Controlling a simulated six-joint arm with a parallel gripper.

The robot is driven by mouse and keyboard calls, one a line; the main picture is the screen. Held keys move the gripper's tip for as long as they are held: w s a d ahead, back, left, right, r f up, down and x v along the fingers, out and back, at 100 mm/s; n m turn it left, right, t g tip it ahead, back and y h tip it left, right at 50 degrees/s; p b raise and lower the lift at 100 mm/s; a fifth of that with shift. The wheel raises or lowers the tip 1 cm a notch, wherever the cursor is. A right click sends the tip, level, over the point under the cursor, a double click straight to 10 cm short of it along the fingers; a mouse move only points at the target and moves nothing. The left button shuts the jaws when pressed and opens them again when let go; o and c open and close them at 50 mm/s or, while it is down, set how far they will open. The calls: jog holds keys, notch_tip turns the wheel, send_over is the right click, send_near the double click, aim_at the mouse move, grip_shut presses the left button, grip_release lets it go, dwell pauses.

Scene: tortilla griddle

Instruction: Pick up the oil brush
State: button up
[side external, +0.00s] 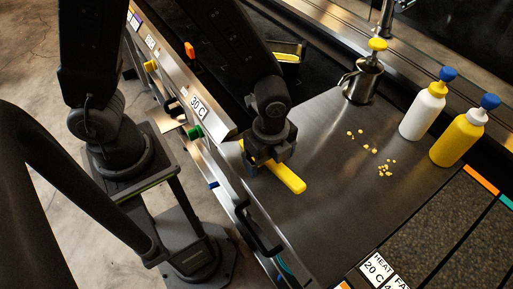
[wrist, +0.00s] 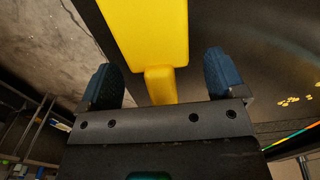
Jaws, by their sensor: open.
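A yellow bar-shaped tool (side external: 286,177) lies at the left edge of the steel worktop, partly hidden under my gripper (side external: 262,166). In the wrist view the yellow tool (wrist: 146,35) has a wide part at the top and a narrower part below. My gripper (wrist: 160,80) is open, with one blue fingertip on each side of the narrower part and gaps on both sides. A steel pot (side external: 358,88) stands farther back with a yellow-knobbed piece (side external: 377,44) rising from it. I cannot tell for certain which yellow piece is the oil brush.
A white bottle (side external: 422,114) and a yellow bottle (side external: 458,138), both blue-capped, stand at the right. Small yellow bits (side external: 386,168) lie on the steel worktop (side external: 325,210). A dark griddle (side external: 445,235) is at the lower right. The worktop's middle is mostly clear.

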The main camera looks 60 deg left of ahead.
jog(key=shift+c, duration=0.3)
jog(key=c, duration=1.1)
jog(key=shift+r, duration=0.15)
jog(key=shift+r, duration=0.6)
notch_tip(320, 180, up, 3)
jog(key=shift+f, duration=0.1)
jog(key=a+r, duration=0.2)
jog(key=a, duration=0.2)
jog(key=a+r, duration=0.2)
jog(key=a, duration=0.1)
jog(key=a+r, duration=0.2)
jog(key=a, duration=0.2)
jog(key=shift+w+a+r, duration=0.3)
jog(key=shift+r, duration=0.1)
